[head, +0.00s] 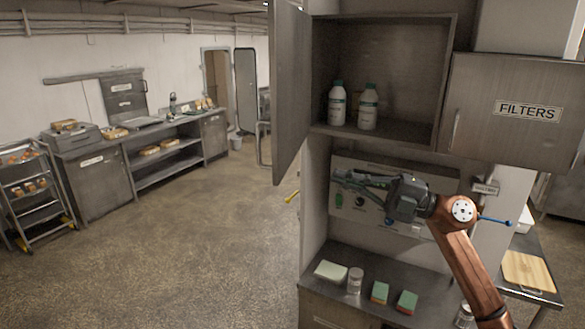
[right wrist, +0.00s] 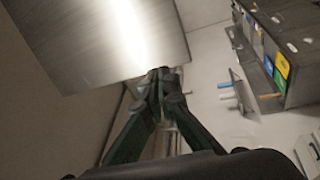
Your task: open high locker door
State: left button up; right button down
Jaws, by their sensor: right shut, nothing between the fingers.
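The high locker (head: 380,20) stands at the upper middle of the head view. Its left door (head: 289,90) is swung wide open toward me, and the inside shows. A grey door labelled FILTERS (head: 500,135), with an upright handle near its left edge, is to the right of the opening; I cannot tell whether it is fully closed. My right gripper (head: 350,180) is below the locker, in front of a control panel, pointing left. Its fingers meet and are empty in the right wrist view (right wrist: 163,78), near a shiny metal panel (right wrist: 100,35). My left gripper is out of view.
Two white bottles (head: 337,104) with green caps stand inside the locker. Below, a counter (head: 335,293) holds sponges (head: 380,292) and a jar (head: 355,280). A wheeled rack (head: 35,215) and a long workbench (head: 165,175) stand at the left. The floor (head: 190,260) between is clear.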

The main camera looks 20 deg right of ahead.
jog(key=n+g+h, duration=0.1)
jog(key=n+g, duration=0.1)
send_near(279, 165)
jog(key=p+x, duration=0.1)
jog(key=x, duration=0.1)
jog(key=p+x, duration=0.1)
jog(key=p, duration=0.1)
jog(key=p+x, duration=0.2)
jog(key=shift+a+r, duration=0.3)
jog(key=shift+a, duration=0.05)
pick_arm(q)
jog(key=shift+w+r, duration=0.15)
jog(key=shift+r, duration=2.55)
pick_arm(e)
jog(key=shift+w+a+f, duration=0.15)
jog(key=shift+w+a, duration=0.25)
jog(key=shift+a, duration=0.15)
